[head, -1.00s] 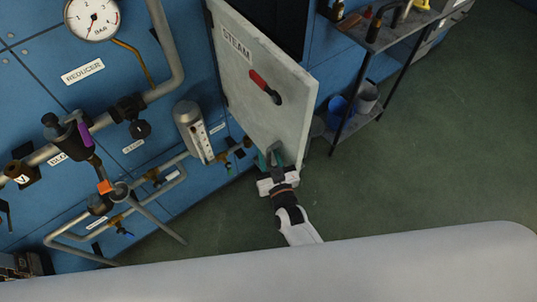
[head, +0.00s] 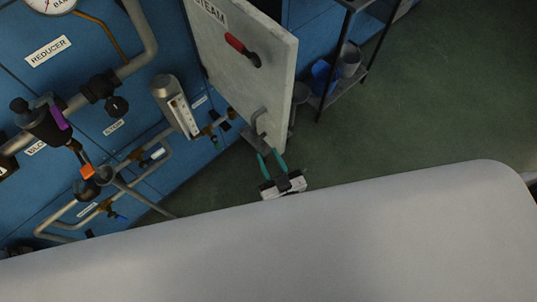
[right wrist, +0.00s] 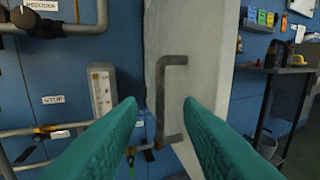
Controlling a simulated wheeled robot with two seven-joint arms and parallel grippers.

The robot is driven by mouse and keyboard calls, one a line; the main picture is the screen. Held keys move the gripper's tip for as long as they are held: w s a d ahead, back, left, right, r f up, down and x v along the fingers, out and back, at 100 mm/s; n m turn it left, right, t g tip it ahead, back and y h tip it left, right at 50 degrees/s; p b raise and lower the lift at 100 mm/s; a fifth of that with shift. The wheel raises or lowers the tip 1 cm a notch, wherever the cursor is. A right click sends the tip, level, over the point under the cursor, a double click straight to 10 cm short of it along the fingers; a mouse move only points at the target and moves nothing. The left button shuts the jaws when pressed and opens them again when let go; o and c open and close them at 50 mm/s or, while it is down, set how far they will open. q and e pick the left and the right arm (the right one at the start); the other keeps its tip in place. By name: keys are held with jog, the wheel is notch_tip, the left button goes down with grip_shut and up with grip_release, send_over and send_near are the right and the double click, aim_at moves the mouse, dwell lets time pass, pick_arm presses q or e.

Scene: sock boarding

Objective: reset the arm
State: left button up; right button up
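My right gripper (head: 271,160) is just in front of the lower part of the open grey STEAM cabinet door (head: 225,55). Its two teal fingers are spread apart with nothing between them. In the right wrist view the fingers (right wrist: 165,115) stand apart, with the door's grey bar handle (right wrist: 160,100) beyond the gap. The handle also shows in the head view (head: 257,121), and the fingers appear clear of it. A red-gripped lever (head: 240,47) is on the same door face. My left gripper is in neither view.
A blue panel with pipes, valves and a gauge (head: 50,4) stands at the left. A shelf rack (head: 345,85) with a blue bucket (head: 322,76) and a grey bucket (head: 350,60) stands beyond the door. The green floor (head: 430,110) at right is clear.

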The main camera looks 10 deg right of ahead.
dwell(0.3)
jog(key=s+d+f+g, duration=0.1)
jog(key=s+f+g, duration=0.2)
jog(key=f, duration=0.5)
jog(key=s+d+f+n+g, duration=0.1)
jog(key=s+f+g, duration=0.15)
jog(key=f, duration=0.45)
jog(key=s+d+f+g, duration=0.2)
jog(key=s+f+g, duration=0.1)
jog(key=f, duration=0.5)
jog(key=s+d+f+g+h, duration=0.1)
jog(key=s+d+f+g, duration=0.1)
jog(key=s+d+f, duration=0.2)
jog(key=s+d+f+g+h, duration=0.1)
jog(key=s+d+f+g, duration=0.2)
jog(key=s, duration=0.6)
jog(key=s+d+f+g+h, duration=0.1)
jog(key=s+d+f+g, duration=0.2)
jog(key=s+d+f, duration=0.2)
jog(key=shift+s+f+m, duration=0.3)
jog(key=shift+s+f, duration=0.45)
jog(key=shift+s, duration=0.3)
jog(key=shift+a, duration=0.1)
jog(key=shift+c, duration=0.2)
